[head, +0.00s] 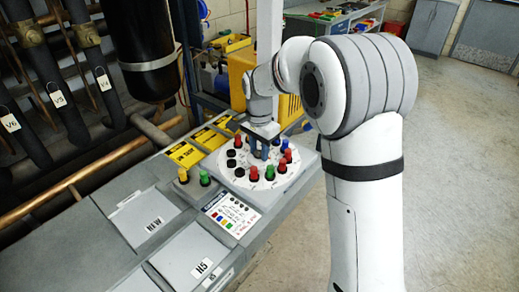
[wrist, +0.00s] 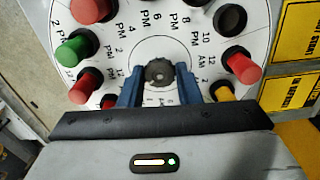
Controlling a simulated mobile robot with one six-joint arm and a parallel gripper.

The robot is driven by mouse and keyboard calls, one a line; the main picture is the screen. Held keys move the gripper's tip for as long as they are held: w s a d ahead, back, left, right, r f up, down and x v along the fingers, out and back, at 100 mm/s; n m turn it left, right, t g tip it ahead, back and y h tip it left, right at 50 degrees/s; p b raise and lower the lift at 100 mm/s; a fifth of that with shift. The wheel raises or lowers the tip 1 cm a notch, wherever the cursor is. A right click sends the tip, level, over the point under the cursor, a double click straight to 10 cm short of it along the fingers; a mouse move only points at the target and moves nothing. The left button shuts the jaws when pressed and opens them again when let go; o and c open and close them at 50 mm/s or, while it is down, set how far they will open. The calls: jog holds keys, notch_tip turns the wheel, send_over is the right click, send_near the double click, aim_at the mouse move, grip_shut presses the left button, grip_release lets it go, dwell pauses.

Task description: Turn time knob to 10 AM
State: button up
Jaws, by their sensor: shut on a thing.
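The time knob (wrist: 159,72) is a small dark ribbed knob at the centre of a round white dial (wrist: 185,48). Hour labels such as 2 PM, 4 PM, 6 PM, 8 PM and 12 AM ring it; I cannot tell which hour the knob points to. My gripper (wrist: 159,80) has its two blue fingers on either side of the knob, shut on it. In the head view my gripper (head: 263,150) reaches down over the dial (head: 240,175) on the grey console, and the knob is hidden there.
Coloured pegs ring the dial close to my fingers: a green one (wrist: 72,50), a red one (wrist: 242,65), a black one (wrist: 230,18) and a yellow one (wrist: 225,92). Yellow labels (head: 185,154) lie behind the dial. A black cylinder (head: 145,45) and pipes stand at the left.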

aim_at(259, 153)
jog(key=o, duration=1)
jog(key=shift+c, duration=0.2)
jog(key=shift+r, duration=0.1)
notch_tip(259, 153, up, 8)
jog(key=shift+s+f, duration=0.1)
jog(key=shift+f, duration=0.1)
